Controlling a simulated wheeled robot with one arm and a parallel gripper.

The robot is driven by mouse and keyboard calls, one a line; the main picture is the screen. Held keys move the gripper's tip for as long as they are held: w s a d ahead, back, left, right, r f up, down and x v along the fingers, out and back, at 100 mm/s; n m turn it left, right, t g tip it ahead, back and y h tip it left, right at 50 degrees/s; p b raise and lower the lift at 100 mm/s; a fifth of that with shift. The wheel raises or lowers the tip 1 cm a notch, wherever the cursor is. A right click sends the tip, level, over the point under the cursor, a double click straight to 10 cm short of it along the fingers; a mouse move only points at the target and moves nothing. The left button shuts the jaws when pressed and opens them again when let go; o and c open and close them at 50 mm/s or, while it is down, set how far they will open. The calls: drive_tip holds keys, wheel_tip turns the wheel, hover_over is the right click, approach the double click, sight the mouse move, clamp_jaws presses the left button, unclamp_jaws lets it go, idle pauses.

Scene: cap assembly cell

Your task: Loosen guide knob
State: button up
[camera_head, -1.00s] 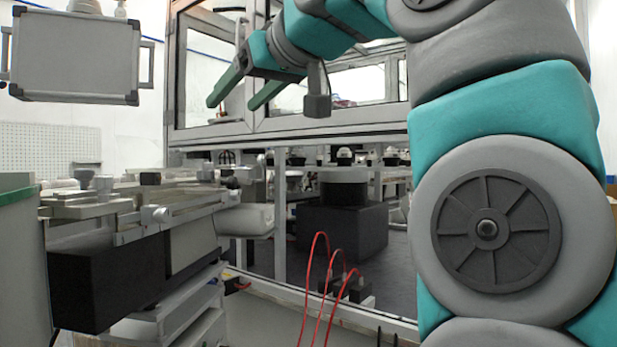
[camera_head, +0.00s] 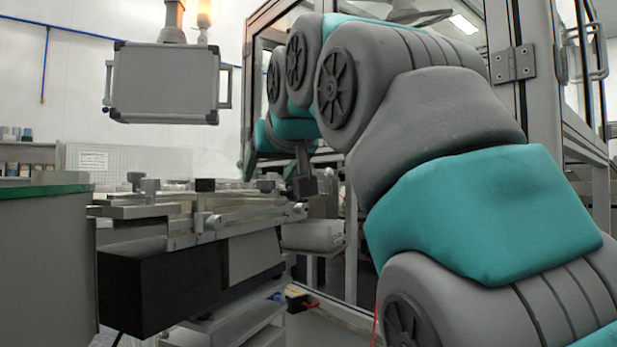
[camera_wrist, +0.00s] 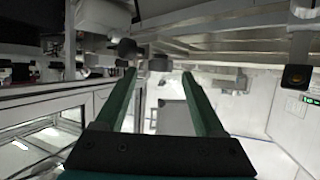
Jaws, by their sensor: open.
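The guide rail assembly (camera_head: 235,220) runs along the top of a dark block at left centre in the head view, with several small knobs. A round light knob (camera_head: 213,221) is on its front side, and darker knobs (camera_head: 134,180) stand on top. In the wrist view, a dark round knob (camera_wrist: 127,47) and a smaller part lie just beyond the fingertips. I cannot tell which one is the guide knob. My gripper (camera_wrist: 158,74) is open, with two green fingers apart and nothing between them.
A green-topped cabinet (camera_head: 45,240) stands at the left. A silver case-like panel (camera_head: 167,84) hangs above the rail. A glass-and-metal enclosure (camera_head: 500,70) stands behind my arm. A pale box (camera_head: 312,236) sits low beyond the rail.

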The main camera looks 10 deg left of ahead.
drive_tip(key=shift+x, duration=1.1)
clamp_jaws()
